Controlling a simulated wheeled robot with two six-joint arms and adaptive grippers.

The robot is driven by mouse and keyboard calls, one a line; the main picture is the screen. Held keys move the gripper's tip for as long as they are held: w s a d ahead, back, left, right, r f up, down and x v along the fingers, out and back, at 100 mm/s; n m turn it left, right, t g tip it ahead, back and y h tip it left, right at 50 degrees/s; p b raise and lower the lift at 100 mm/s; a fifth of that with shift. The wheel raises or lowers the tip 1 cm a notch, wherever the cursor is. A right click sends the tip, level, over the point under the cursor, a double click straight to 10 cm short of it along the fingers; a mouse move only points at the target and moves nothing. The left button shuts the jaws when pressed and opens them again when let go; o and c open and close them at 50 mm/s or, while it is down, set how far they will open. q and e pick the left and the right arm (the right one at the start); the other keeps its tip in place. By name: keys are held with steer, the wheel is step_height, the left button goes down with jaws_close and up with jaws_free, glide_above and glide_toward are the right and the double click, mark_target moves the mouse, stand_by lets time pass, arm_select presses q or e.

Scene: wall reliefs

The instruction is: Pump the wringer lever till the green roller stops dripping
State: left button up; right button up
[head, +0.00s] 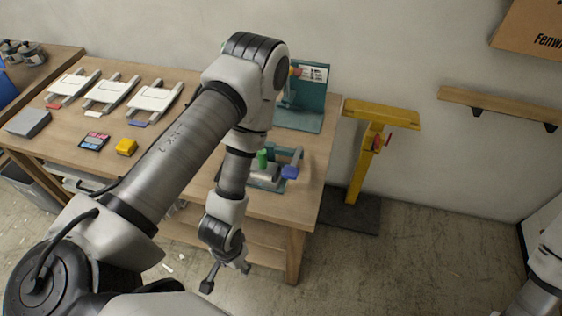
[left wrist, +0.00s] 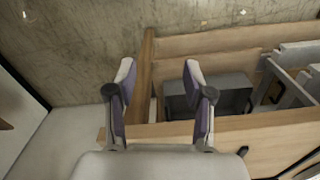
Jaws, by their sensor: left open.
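The wringer sits near the right end of the wooden table, on a grey-teal base (head: 266,184). Its small green roller (head: 262,158) stands out in the head view, beside a blue part (head: 290,172) that may be the lever's grip. My arm hides part of the wringer's left side, and drips are too small to tell. My left gripper (head: 227,278) hangs in front of the table's front edge, apart from the wringer. It is open and empty, and its spread fingers also show in the left wrist view (left wrist: 160,72). My right gripper is out of view.
The wooden table (head: 228,199) also holds white frames (head: 108,92), a yellow block (head: 126,147) and a teal stand (head: 300,120). A yellow post (head: 362,160) stands right of the table. A grey box (left wrist: 228,92) shows in the left wrist view.

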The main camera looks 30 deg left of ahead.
arm_select(q)
jaws_close()
stand_by(1.1)
